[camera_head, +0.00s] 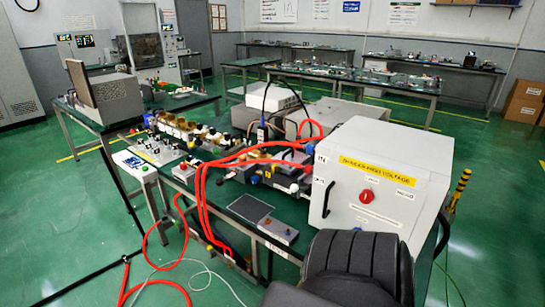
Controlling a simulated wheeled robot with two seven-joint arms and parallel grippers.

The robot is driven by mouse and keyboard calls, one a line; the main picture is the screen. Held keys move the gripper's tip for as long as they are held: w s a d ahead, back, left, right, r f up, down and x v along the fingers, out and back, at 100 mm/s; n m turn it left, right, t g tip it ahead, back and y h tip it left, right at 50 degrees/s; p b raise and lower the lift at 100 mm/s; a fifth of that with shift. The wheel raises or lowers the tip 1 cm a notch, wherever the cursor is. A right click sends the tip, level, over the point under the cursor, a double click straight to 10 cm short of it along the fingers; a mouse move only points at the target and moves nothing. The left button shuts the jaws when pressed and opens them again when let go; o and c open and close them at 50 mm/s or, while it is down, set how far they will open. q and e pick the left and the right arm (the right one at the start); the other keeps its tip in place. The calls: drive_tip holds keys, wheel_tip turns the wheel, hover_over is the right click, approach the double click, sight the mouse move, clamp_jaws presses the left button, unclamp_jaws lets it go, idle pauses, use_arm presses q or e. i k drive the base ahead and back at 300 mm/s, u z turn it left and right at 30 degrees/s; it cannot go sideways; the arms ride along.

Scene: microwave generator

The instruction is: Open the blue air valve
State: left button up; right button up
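I cannot make out for certain which thing is the blue air valve. One small blue part (134,162) lies on a white panel at the left end of the near bench. Another blue part (262,131) stands upright among the equipment at the middle of the bench. Both are too small to show whether a handle is open or shut. Neither of my grippers is in view. A black ribbed shape, apparently part of me, fills the bottom right.
A large white high-voltage box (378,185) with a red knob (366,196) stands at the bench's right end. Red hoses (203,200) loop over the bench's front edge to the floor. A grey box (105,97) stands on the left table. Green floor is open at left.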

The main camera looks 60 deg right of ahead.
sight(254, 179)
drive_tip(key=z, duration=1.05)
drive_tip(key=i, duration=1)
drive_tip(key=z, duration=1.15)
